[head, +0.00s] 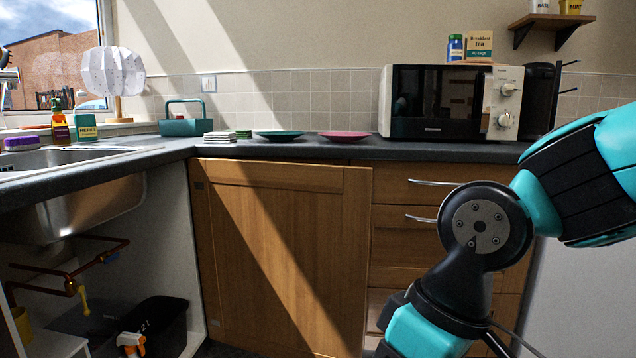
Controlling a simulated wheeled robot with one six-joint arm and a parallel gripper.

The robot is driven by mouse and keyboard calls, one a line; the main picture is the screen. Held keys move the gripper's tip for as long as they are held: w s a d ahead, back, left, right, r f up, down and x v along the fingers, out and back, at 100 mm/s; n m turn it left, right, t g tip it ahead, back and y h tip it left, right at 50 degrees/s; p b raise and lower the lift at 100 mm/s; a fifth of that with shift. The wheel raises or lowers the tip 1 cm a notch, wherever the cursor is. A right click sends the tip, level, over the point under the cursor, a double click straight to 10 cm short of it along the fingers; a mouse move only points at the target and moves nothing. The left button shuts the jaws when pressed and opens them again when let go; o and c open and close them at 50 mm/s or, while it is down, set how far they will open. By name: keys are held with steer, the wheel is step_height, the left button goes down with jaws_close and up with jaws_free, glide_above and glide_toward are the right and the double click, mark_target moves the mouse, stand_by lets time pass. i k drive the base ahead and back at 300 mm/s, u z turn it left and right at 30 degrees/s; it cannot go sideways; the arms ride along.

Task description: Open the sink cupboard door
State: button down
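The sink (60,160) is set in the worktop at the left. The cupboard space under it (170,262) is uncovered, with its pale inner wall and contents in view. A wooden door panel (285,265) stands just right of this opening, in front of the back run of units. Small hinge-like marks show along its left edge, so it looks like the sink cupboard door swung wide; I cannot see a handle on it. My gripper is outside the picture; only my arm links show at the right.
Copper pipes (75,275), a black tub (160,325) and a spray bottle (130,343) are in the cupboard. Drawers with metal handles (433,183) stand behind my arm. The worktop (300,149) holds plates, a teal caddy (186,124) and a microwave (440,103).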

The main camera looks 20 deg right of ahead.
mark_target(282, 248)
steer(key=u, duration=0.1)
steer(key=k, duration=0.35)
steer(key=z, duration=0.8)
steer(key=i, duration=1.8)
steer(key=u, duration=0.55)
